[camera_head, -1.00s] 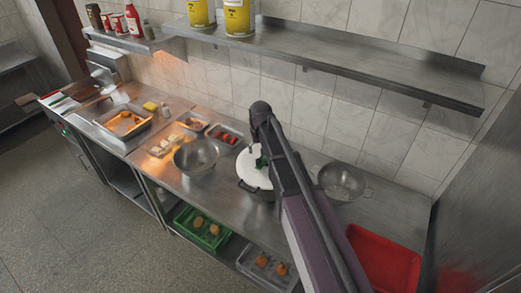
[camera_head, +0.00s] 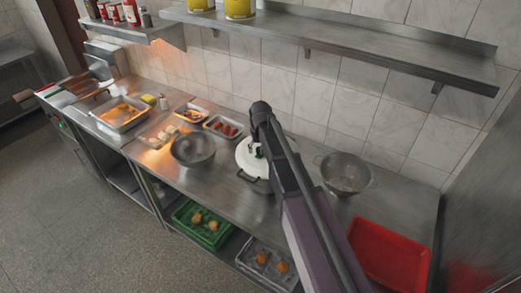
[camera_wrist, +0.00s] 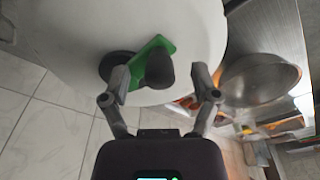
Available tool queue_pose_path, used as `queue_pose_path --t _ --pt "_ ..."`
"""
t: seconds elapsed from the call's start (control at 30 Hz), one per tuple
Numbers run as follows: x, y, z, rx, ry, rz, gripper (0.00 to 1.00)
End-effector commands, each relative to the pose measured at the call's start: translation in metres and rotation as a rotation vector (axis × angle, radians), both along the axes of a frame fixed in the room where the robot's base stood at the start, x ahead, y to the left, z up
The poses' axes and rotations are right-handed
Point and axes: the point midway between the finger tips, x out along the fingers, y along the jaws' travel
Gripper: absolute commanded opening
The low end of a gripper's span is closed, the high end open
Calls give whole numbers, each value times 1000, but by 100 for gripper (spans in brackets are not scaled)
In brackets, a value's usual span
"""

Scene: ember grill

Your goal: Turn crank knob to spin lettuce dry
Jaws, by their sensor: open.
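The salad spinner has a white lid (camera_head: 247,158) and stands on the steel counter, partly hidden behind my arm in the head view. In the wrist view its white lid (camera_wrist: 130,28) fills the upper left. A green crank arm (camera_wrist: 152,52) lies on the lid, with a dark hub at its left end and a dark crank knob (camera_wrist: 160,70) standing on it. My gripper (camera_wrist: 166,88) is open, with one finger on each side of the knob. The left finger is close to the green crank arm; I cannot tell whether it touches.
A steel bowl (camera_head: 193,149) stands left of the spinner and a colander (camera_head: 345,173) to its right. A red tray (camera_head: 388,256) lies at the counter's right end. Food trays (camera_head: 222,129) sit behind, below a wall shelf (camera_head: 340,45).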

Motion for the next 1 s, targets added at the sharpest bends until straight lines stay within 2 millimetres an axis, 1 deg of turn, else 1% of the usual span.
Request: queue_pose_path --t 0.03,0.13,0.57,0.67,0.7,0.77,0.8,0.83,1.0 --pt "1 0 -5 0 0 0 78" --pt "1 0 -8 0 0 0 78" --pt "1 0 -9 0 0 0 78" --pt "1 0 -9 0 0 0 52" --pt "1 0 -9 0 0 -1 40" --pt "1 0 -9 0 0 -1 22" --pt "1 0 -9 0 0 -1 10" --pt "1 0 -9 0 0 -1 1" --pt "1 0 -9 0 0 -1 0"
